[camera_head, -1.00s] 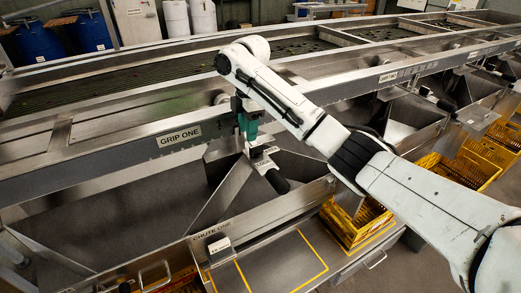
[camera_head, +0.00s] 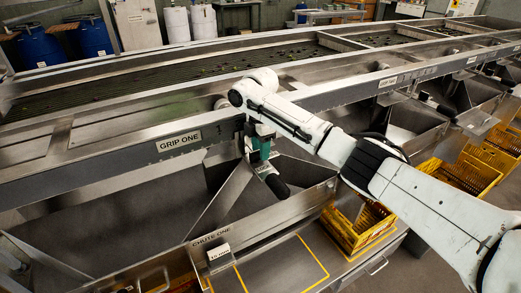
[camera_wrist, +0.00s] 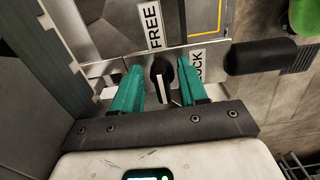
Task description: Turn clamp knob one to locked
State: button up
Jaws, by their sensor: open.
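In the wrist view, a black clamp knob (camera_wrist: 162,70) with a white stripe sits between the two green fingers of my gripper (camera_wrist: 160,80). The stripe runs roughly up and down in the picture, towards the FREE label (camera_wrist: 154,27). The LOCK label (camera_wrist: 197,66) is just right of the knob, partly hidden by the right finger. The fingers are open with gaps beside the knob; I cannot tell whether either touches it. In the head view, my gripper (camera_head: 262,158) points down by the divider beside chute one, and it hides the knob.
A black handle (camera_wrist: 260,57) juts out close right of the fingers; it also shows in the head view (camera_head: 277,186). The rail labelled GRIP ONE (camera_head: 180,141) runs behind my gripper. The chute one panel (camera_head: 211,236) stands in front. Yellow crates (camera_head: 357,224) are lower right.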

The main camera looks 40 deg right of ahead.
jog(key=shift+f, duration=0.45)
grip_shut()
